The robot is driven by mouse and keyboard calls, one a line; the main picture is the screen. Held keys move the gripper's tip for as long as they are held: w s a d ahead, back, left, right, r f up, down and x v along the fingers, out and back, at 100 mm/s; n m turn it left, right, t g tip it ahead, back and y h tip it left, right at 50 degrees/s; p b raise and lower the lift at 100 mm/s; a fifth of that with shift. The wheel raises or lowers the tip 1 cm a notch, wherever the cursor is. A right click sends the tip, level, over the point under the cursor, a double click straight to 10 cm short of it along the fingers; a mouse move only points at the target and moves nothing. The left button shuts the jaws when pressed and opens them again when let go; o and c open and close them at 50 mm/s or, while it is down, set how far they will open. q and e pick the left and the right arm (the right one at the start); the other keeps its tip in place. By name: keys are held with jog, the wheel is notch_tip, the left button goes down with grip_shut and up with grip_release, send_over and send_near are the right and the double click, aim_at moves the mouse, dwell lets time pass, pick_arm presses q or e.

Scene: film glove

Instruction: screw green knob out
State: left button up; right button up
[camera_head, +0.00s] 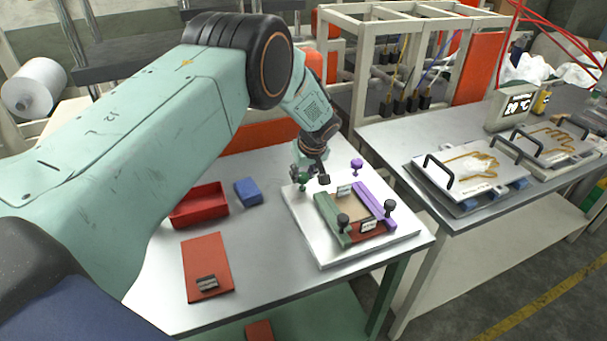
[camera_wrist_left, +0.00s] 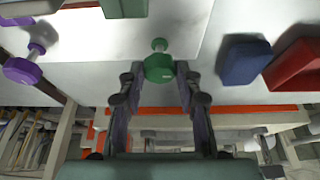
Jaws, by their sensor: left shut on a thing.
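My left gripper (camera_head: 311,177) reaches down to the far left corner of a white plate (camera_head: 375,246). In the left wrist view, the gripper (camera_wrist_left: 157,74) has its two dark fingers on either side of the round head of the green knob (camera_wrist_left: 158,69), shut on it. The knob's pale shank points toward the white plate. In the head view the fingers largely cover the knob. A green bar (camera_head: 329,219) and a purple bar (camera_head: 375,199) lie on the plate. My right gripper is not in view.
Dark knobs (camera_head: 343,220) are at the near bar ends. Left on the table are a blue block (camera_head: 248,192), a red bin (camera_head: 201,205) and a red plate (camera_head: 206,257). A second bench holds glove-shaped frames (camera_head: 470,166).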

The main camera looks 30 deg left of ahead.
pick_arm(q)
jog(key=o, duration=1.2)
jog(key=shift+c, duration=0.2)
jog(key=v, duration=1.2)
